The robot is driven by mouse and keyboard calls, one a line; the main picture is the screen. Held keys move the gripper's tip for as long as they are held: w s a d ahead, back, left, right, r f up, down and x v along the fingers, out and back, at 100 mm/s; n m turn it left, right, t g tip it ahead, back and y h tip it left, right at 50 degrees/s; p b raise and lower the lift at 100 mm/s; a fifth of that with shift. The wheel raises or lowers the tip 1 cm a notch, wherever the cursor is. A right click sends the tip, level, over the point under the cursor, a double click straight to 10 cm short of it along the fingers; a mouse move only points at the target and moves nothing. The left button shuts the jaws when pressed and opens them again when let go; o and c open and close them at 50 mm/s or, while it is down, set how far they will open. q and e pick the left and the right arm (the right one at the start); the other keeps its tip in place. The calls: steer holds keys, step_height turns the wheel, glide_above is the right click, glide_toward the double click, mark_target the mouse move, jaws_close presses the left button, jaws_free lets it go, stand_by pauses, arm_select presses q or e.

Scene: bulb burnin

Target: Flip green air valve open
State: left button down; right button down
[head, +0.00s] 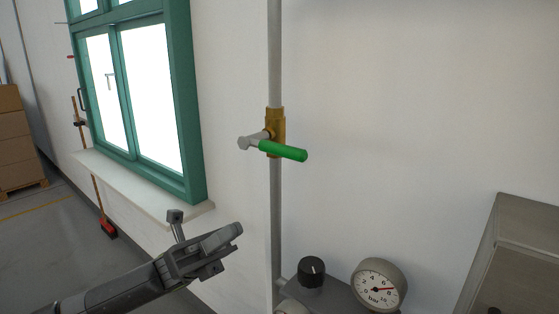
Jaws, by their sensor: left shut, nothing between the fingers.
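The green valve handle (284,151) sticks out to the right from a brass valve body (276,118) on a vertical grey pipe. It lies roughly crosswise to the pipe and tilts slightly down to the right. A grey metal stub (250,142) points left from the valve. My left gripper (236,232) is shut and empty, below and to the left of the valve, clear of the handle and the pipe. My right gripper is not in view.
A pressure gauge (378,287) and a black knob (312,271) sit below on a grey unit. A metal box (515,255) stands at lower right. A green-framed window (187,100) with a sill (140,190) is at left. The wall right of the valve is bare.

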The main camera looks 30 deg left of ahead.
arm_select(q)
steer(key=shift+s+r+g, duration=0.15)
steer(key=shift+s+g, duration=0.1)
steer(key=shift+g, duration=0.25)
steer(key=shift+r, duration=0.1)
steer(key=p, duration=0.6)
glide_toward(278, 145)
steer(key=shift+d+r, duration=1.25)
steer(key=shift+d, duration=1.7)
steer(key=shift+w, duration=0.25)
